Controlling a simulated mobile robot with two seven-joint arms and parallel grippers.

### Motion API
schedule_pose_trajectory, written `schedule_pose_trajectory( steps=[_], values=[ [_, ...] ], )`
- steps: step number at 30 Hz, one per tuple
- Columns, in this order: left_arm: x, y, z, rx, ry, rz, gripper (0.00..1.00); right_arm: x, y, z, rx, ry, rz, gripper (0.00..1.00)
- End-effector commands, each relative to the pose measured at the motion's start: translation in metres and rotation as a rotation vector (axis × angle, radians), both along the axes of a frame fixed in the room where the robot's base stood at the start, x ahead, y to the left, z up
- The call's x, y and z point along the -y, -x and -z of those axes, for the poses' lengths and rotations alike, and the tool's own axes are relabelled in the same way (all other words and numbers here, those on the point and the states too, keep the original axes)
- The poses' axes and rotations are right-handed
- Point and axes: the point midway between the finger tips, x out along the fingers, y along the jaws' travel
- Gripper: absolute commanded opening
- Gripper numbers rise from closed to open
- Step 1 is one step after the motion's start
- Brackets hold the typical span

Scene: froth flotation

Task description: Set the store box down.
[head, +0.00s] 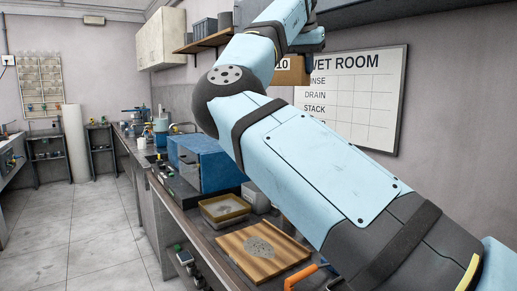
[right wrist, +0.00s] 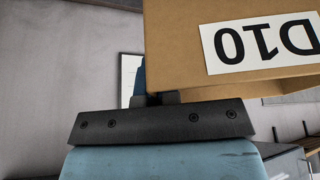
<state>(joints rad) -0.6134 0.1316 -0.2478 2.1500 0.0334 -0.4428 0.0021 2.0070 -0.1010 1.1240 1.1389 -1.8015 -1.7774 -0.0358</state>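The store box (right wrist: 228,50) is brown cardboard with a white D10 label, upside down in the right wrist view. It also shows in the head view (head: 287,76), high up in front of the wall, largely hidden behind my right arm. My right gripper (right wrist: 157,98) is at the lower left edge of the box, and its short dark fingers appear shut on it. What lies under the box is hidden. My left gripper is not in view.
A dark overhead unit (head: 385,14) runs along the top right, near the raised arm. A WET ROOM board (head: 372,98) hangs on the wall. Below, the bench holds a blue case (head: 213,165), a yellowish tray (head: 224,208) and a wooden board (head: 285,252). The floor at left is clear.

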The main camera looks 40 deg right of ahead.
Motion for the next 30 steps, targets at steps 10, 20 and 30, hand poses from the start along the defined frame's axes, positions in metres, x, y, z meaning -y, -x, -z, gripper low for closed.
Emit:
schedule_pose_trajectory(
  steps=[10,20,30],
  values=[
    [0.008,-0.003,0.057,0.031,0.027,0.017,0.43,-0.004,-0.059,0.211,-0.007,0.002,0.091,0.00],
    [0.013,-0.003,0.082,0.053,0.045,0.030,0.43,-0.014,-0.087,0.338,-0.002,0.002,0.116,0.00],
    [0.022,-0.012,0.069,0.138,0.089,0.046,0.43,-0.018,-0.092,0.396,0.000,-0.001,0.117,0.00]
  ],
)
